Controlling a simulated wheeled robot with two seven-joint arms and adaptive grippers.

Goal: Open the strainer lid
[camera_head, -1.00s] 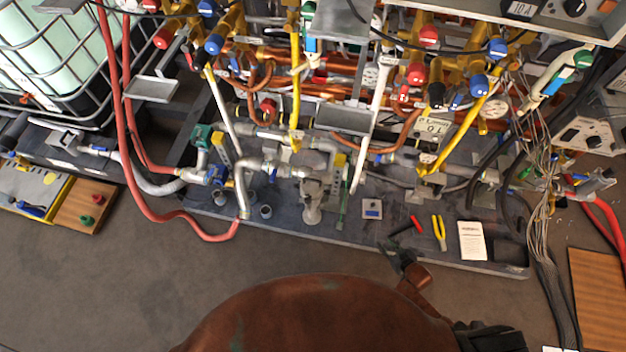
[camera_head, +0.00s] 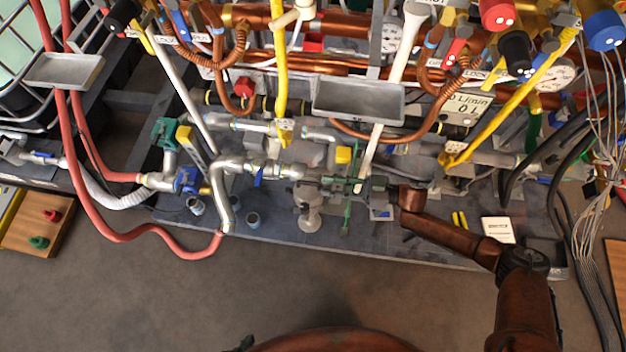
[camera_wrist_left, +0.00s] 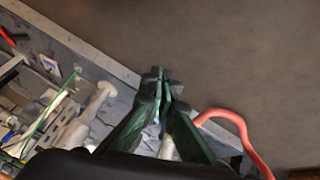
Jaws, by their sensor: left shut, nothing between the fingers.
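What I take for the strainer is the pale grey fitting (camera_head: 308,212) on the pipe line at the middle of the platform. Its stubby leg points to the front, and I cannot tell its lid apart. It also shows in the left wrist view (camera_wrist_left: 98,98). My right gripper (camera_head: 335,184) reaches in from the right, its greenish-dark fingers just above and right of the fitting. Contact and jaw opening are unclear. Only a dark tip of my left gripper (camera_head: 241,344) shows at the bottom edge. In its wrist view its green fingers (camera_wrist_left: 165,76) are together and empty.
A red hose (camera_head: 130,238) loops at left, ending near the pipe (camera_head: 228,215). A grey tray (camera_head: 357,100) and yellow levers (camera_head: 510,98) stand above and behind. A white card (camera_head: 498,230) lies at the platform's right front. The grey floor (camera_head: 170,295) in front is clear.

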